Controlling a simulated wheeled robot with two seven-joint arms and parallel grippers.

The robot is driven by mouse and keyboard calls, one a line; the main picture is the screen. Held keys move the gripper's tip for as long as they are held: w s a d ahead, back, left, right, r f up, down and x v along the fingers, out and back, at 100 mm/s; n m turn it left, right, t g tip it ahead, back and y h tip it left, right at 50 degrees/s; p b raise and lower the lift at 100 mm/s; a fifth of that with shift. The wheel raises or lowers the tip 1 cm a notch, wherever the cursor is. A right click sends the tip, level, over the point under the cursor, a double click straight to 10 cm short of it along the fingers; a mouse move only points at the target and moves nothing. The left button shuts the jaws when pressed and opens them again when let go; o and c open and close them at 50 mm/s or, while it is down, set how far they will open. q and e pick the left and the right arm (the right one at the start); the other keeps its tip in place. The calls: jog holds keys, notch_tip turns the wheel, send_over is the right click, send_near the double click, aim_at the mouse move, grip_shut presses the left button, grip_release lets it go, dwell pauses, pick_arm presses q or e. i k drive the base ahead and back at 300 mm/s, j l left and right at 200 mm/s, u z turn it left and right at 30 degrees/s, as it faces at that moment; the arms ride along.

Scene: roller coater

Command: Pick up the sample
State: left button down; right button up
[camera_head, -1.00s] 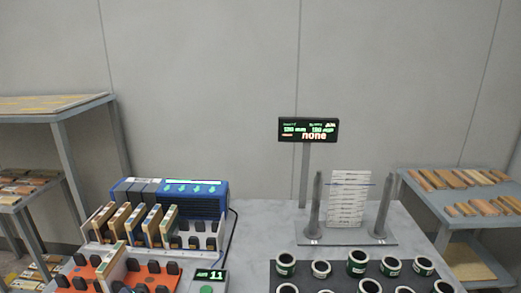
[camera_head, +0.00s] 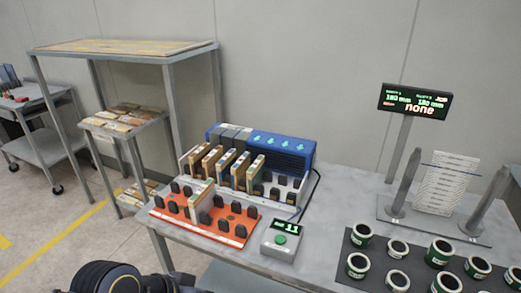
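Several thin upright wooden sample panels (camera_head: 212,160) stand in a row in the white slotted rack (camera_head: 282,197), in front of a blue machine (camera_head: 290,153). One more panel (camera_head: 201,198) stands in the orange slotted rack (camera_head: 228,237) nearer the front. I cannot tell which of these is the sample. A dark rounded part of my own arm shows at the bottom left, below the table edge. Neither gripper's fingertips can be seen.
A small box with a green button (camera_head: 281,239) sits right of the orange rack. Open cans stand on a dark mat (camera_head: 350,253) at right, below a display (camera_head: 414,101) reading "none". Shelves (camera_head: 120,46) and a cart (camera_head: 42,140) stand left, with clear floor before them.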

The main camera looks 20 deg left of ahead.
aim_at(202, 200)
jog(key=u, duration=1.25)
jog(key=i+j, duration=0.15)
jog(key=j, duration=0.15)
jog(key=i+j+z, duration=0.1)
jog(key=j, duration=0.2)
jog(key=i+j, duration=0.2)
jog(key=i+j+z, duration=0.1)
jog(key=j, duration=0.3)
jog(key=i, duration=0.05)
